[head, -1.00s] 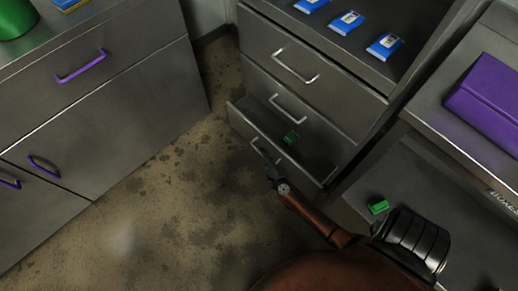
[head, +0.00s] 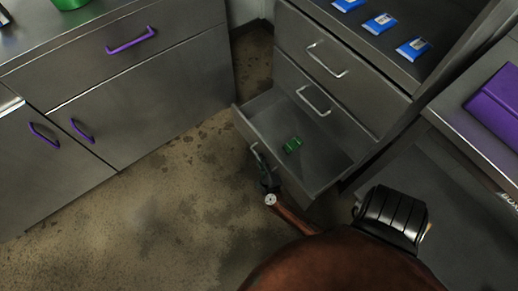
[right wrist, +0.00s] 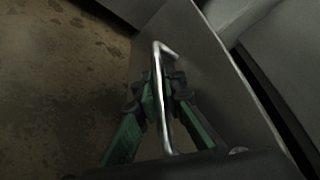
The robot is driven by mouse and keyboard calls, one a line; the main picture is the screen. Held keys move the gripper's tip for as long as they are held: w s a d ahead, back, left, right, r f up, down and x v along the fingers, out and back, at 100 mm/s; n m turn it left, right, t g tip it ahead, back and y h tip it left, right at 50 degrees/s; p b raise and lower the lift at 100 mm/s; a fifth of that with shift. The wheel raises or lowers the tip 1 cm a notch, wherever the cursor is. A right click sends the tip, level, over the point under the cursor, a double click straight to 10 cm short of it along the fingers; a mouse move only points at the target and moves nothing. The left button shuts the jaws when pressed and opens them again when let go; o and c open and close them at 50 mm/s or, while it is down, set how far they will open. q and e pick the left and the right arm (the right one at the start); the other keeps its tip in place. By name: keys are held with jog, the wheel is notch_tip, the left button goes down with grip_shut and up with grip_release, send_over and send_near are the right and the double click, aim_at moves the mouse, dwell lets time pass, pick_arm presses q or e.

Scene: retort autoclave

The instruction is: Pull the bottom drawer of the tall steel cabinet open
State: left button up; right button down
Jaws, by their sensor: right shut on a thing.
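The tall steel cabinet (head: 345,85) stands at the upper right of the head view, with silver bar handles. Its bottom drawer (head: 306,182) is pulled out well clear of the cabinet front, and its inside shows. My right gripper (head: 262,165) is at the drawer's front, shut on its handle. In the right wrist view the silver handle (right wrist: 162,100) runs between the fingers of my right gripper (right wrist: 160,82), beside the drawer front (right wrist: 215,75). My left gripper is out of view.
A small green box (head: 293,145) lies inside the drawer. Blue packets (head: 380,22) lie on the shelf above. A grey cabinet with purple handles (head: 131,41) stands at left. A purple box (head: 497,100) is on the right counter. The floor (head: 150,220) before the drawer is clear.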

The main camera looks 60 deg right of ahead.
jog(key=shift+s+f, duration=0.15)
jog(key=c, duration=2.3)
grip_release()
jog(key=shift+o, duration=1.4)
